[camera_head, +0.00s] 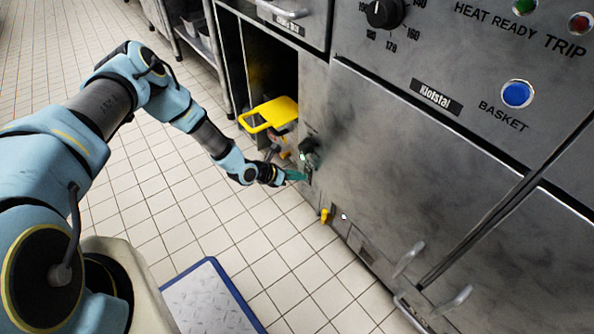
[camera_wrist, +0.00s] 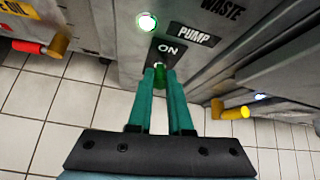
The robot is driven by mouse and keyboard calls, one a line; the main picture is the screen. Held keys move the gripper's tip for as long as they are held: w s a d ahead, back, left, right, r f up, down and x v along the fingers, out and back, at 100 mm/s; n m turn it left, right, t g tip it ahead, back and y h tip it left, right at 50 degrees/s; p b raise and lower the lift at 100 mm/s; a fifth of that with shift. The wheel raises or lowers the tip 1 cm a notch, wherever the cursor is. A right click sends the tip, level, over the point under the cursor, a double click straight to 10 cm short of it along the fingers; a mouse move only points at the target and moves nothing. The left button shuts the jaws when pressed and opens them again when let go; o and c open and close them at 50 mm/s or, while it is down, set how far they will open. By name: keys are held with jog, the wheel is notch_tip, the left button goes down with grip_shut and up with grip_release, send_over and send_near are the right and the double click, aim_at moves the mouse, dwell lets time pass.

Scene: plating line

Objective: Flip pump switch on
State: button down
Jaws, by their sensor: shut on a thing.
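The pump switch (camera_wrist: 160,70) is a small green-lit piece under an "ON" label on a dark plate, next to a "PUMP" sign (camera_wrist: 193,35), in the wrist view. My gripper (camera_wrist: 160,72) has two teal fingers shut on the switch, which shows between their tips. In the head view my gripper (camera_head: 297,175) reaches the lower steel panel beside the open cabinet bay. The switch itself is mostly hidden there by the gripper and too small to make out.
A round lamp (camera_wrist: 147,21) glows green-white above the switch. A yellow handle (camera_wrist: 232,112) sticks out to the right, and a red handle (camera_wrist: 28,47) with an orange-yellow end to the left. A yellow tray-like part (camera_head: 270,114) juts from the open bay. Tiled floor lies clear below.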

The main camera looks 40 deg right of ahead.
dwell(0.4)
jog(key=c, duration=0.8)
grip_release()
jog(key=shift+c, duration=0.2)
jog(key=p+v, duration=0.3)
jog(key=v, duration=0.8)
jog(key=shift+d, duration=0.15)
jog(key=shift+r, duration=0.1)
